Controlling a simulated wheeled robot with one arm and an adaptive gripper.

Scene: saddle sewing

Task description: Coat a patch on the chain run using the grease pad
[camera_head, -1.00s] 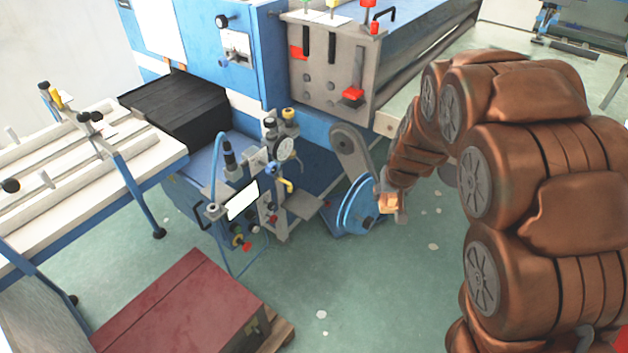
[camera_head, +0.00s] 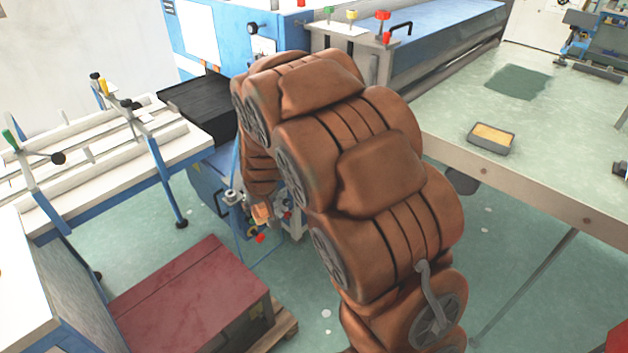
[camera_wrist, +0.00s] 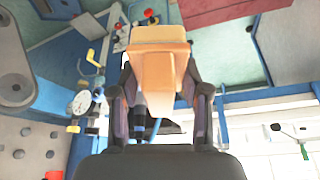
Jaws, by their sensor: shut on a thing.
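My gripper (camera_wrist: 160,100) is shut on an orange block, the grease pad (camera_wrist: 158,58), which sticks out past the fingertips in the wrist view. In the head view the pad (camera_head: 262,213) shows at the end of my arm, in front of the blue machine's valves and knobs. I cannot see it touching anything. A grey plate with a round boss (camera_wrist: 14,88), perhaps part of the chain run's guard, is at the left of the wrist view, apart from the pad. The chain run itself cannot be made out; my arm hides that part of the machine in the head view.
A pressure gauge (camera_wrist: 80,102) stands left of my gripper. A white-topped bench (camera_head: 175,140) stands at left. A grey tray with yellowish contents (camera_head: 491,137) sits on the right bench (camera_head: 560,165).

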